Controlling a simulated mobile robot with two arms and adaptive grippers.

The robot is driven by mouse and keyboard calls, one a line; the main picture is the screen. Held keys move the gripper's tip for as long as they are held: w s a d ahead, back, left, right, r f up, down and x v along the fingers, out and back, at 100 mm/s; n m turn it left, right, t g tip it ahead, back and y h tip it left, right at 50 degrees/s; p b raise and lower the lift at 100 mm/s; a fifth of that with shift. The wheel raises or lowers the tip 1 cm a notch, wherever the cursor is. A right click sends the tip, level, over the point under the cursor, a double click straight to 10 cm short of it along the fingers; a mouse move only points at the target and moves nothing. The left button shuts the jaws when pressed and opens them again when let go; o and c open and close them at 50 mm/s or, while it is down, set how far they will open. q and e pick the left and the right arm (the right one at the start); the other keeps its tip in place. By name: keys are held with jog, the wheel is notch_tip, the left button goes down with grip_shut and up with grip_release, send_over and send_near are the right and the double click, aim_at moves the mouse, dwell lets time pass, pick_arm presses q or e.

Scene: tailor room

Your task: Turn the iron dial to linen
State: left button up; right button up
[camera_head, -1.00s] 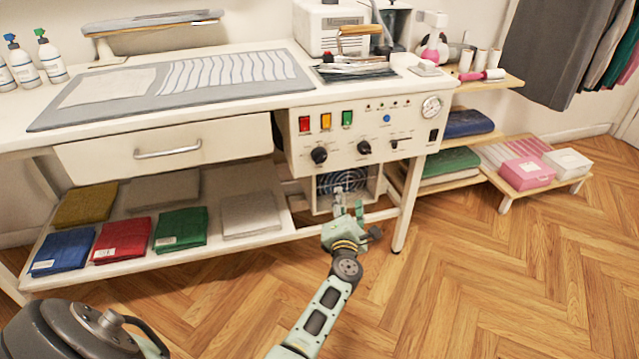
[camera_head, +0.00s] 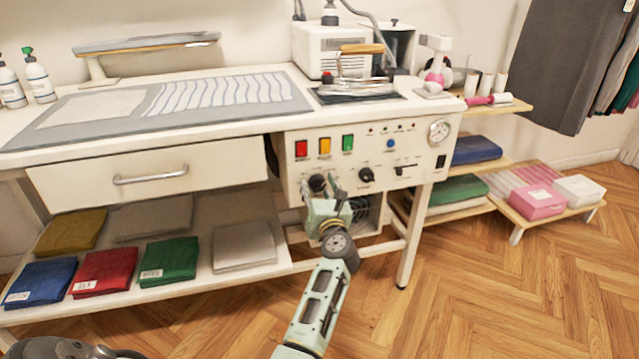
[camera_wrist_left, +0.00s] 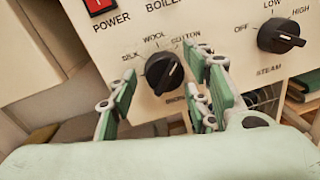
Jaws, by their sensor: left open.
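The iron dial (camera_wrist_left: 163,74) is a black round knob on the white control panel, labelled SILK, WOOL and COTTON around it; the rest of its scale is hidden by my fingers. A pale mark on its face seems to point up and right. It also shows in the head view (camera_head: 317,184), partly covered. My left gripper (camera_head: 327,192) is open in front of the panel. In the left wrist view its fingers (camera_wrist_left: 166,76) stand on either side of the dial; I cannot tell whether they touch it. My right gripper is not in view.
A similar STEAM dial (camera_wrist_left: 281,36) sits just right of the iron dial. Red, yellow and green switches (camera_head: 324,147) are above. An iron (camera_head: 358,75) stands on the table. A drawer (camera_head: 150,172) is left of the panel; folded cloths (camera_head: 168,260) lie on the shelf below.

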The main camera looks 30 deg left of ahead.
pick_arm(q)
jog(key=shift+a, duration=0.1)
jog(key=shift+c, duration=0.6)
jog(key=c, duration=0.9)
jog(key=shift+c, duration=0.2)
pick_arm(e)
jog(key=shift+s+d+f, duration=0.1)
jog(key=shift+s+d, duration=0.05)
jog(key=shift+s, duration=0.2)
